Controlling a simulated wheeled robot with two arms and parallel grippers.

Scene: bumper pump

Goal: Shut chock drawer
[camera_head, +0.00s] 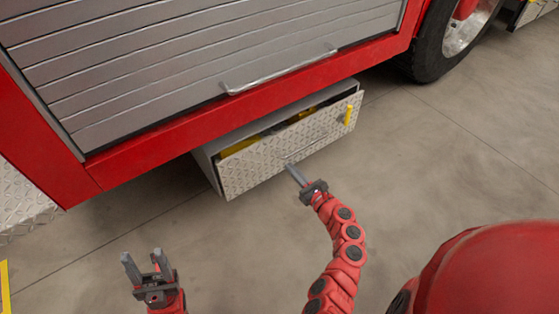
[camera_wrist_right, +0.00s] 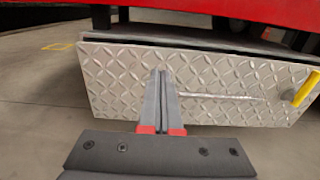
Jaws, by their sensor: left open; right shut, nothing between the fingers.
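The chock drawer (camera_head: 265,165) hangs under the red truck body and stands partly pulled out. Its diamond-plate front also shows in the right wrist view (camera_wrist_right: 120,85). Yellow things (camera_head: 240,146) show inside through the open top. My right gripper (camera_head: 292,170) is shut and empty, its fingertips at the drawer front near the middle of its lower part. In the right wrist view its fingers (camera_wrist_right: 161,80) overlap the plate; I cannot tell if they touch. My left gripper (camera_head: 146,262) is open and empty, low over the floor at the left, apart from the drawer.
A yellow handle (camera_head: 348,115) sits at the right end of the drawer front. A closed grey roller shutter (camera_head: 190,55) with a bar handle is above. A truck wheel (camera_head: 455,35) stands at the upper right. The concrete floor (camera_head: 450,160) before the drawer is clear.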

